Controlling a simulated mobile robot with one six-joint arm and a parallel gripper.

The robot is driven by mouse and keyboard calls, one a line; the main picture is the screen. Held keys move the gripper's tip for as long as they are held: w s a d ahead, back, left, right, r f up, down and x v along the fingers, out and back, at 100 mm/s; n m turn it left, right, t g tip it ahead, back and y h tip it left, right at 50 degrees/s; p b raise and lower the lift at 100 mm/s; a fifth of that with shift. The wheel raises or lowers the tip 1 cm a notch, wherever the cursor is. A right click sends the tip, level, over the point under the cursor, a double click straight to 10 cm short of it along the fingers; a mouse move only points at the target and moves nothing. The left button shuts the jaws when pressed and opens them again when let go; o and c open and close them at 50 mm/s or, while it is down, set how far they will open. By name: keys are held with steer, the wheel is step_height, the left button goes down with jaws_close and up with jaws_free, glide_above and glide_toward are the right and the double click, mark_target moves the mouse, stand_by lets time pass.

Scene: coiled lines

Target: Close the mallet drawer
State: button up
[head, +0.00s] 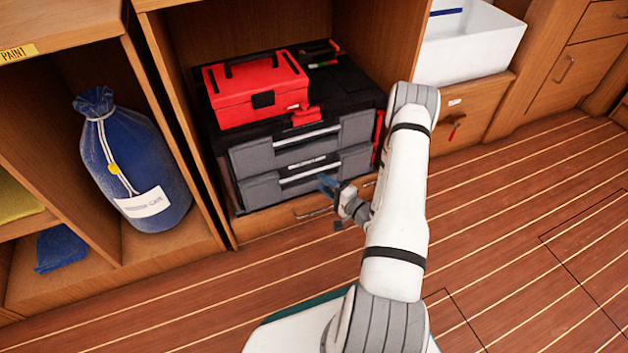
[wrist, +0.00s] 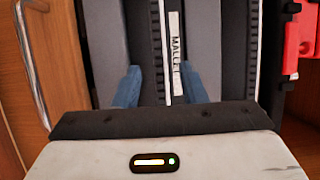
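A black tool chest with two grey drawers stands in the wooden cubby in the head view. The upper drawer (head: 262,155) has a silver handle strip. The lower drawer (head: 262,190) lies beneath it, with a pale label between the two fronts. In the wrist view this label (wrist: 176,55) reads "MALLET". Both fronts look nearly flush; I cannot tell whether either stands slightly out. My gripper (head: 328,184) is in front of the lower drawer's right part. In the wrist view its blue fingers (wrist: 160,85) are apart with nothing held between them; contact with the front is unclear.
A red toolbox (head: 250,95) sits on the chest. A wooden drawer with a metal handle (head: 312,213) is below it. A blue bag (head: 135,170) stands in the left cubby, and a white bin (head: 468,45) stands at right. The plank floor at right is clear.

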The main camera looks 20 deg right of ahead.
mark_target(312, 175)
steer(key=b+x, duration=0.1)
steer(key=x, duration=0.3)
steer(key=shift+w+a, duration=0.15)
steer(key=shift+w, duration=0.25)
jaws_close()
